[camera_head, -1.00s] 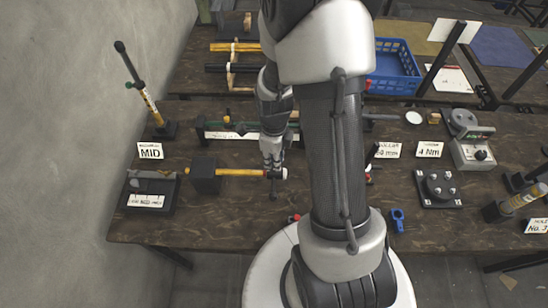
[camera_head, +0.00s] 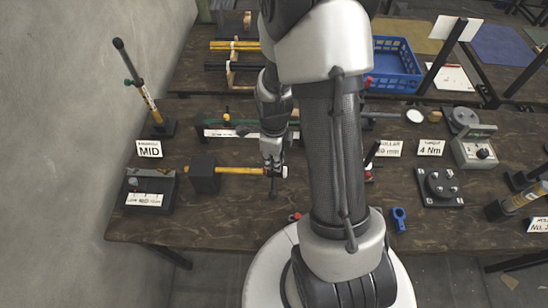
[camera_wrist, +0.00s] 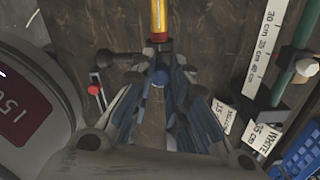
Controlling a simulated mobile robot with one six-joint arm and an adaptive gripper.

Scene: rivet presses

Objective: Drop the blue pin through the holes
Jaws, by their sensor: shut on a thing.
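A blue forked part (camera_head: 398,218) lies at the bench's front edge, right of my arm. I cannot make out which holes the task means.
A green rod (camera_head: 250,130) with a white scale lies behind. A red-handled item (camera_wrist: 94,89) is close by. A blue crate (camera_head: 393,68) stands on the far bench.

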